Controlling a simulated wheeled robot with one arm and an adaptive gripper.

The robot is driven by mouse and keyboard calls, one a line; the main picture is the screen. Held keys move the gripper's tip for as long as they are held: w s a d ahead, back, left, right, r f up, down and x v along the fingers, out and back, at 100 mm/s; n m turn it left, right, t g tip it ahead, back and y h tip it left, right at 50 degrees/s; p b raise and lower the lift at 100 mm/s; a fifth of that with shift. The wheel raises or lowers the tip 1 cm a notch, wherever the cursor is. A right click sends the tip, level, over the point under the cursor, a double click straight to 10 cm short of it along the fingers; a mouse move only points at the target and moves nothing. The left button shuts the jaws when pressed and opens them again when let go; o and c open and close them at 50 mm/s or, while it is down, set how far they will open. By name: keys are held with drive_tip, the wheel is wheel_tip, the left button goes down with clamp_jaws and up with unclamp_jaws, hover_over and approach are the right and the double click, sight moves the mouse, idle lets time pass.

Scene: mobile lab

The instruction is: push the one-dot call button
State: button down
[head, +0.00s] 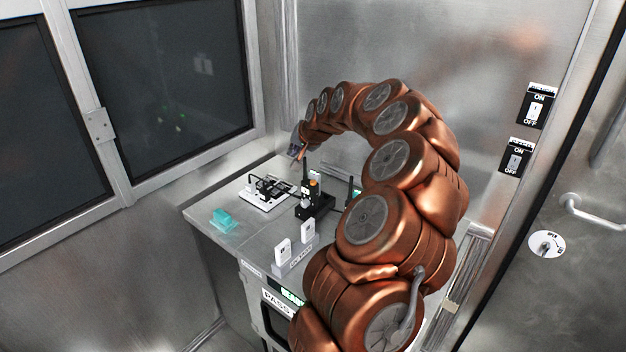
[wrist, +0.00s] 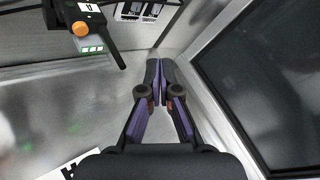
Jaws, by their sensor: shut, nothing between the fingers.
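My gripper (head: 296,149) is at the far end of my curled arm, above the back of the metal counter. In the wrist view its two purple and black fingers (wrist: 161,70) are shut together with nothing between them. Two small white upright plates (head: 283,251) with dark marks stand on a labelled grey base at the counter's front. I cannot make out dots on them, so I cannot tell whether either is the one-dot call button. My gripper is well apart from them.
A black device (head: 314,205) with an orange knob (wrist: 80,28) stands mid-counter. A white-based apparatus (head: 266,193) and a teal block (head: 223,218) lie to its left. Dark windows (head: 165,85) are left; two ON/OFF switches (head: 536,106) are on the right wall.

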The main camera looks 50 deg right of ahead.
drive_tip(key=m+h, duration=0.1)
hover_over(314, 182)
drive_tip(key=f, duration=0.1)
drive_tip(key=shift+s, duration=0.1)
drive_tip(key=shift+f, duration=0.15)
wheel_tip(314, 182, down, 7)
drive_tip(key=shift+f+p, duration=0.1)
drive_tip(key=shift+p, duration=0.25)
drive_tip(key=shift+f+b, duration=0.55)
drive_tip(key=shift+f, duration=0.15)
drive_tip(key=shift+a+f+b, duration=0.15)
drive_tip(key=shift+f+b, duration=0.9)
drive_tip(key=shift+b, duration=0.15)
idle(1.9)
drive_tip(key=shift+r, duration=1.1)
drive_tip(key=shift+r, duration=0.1)
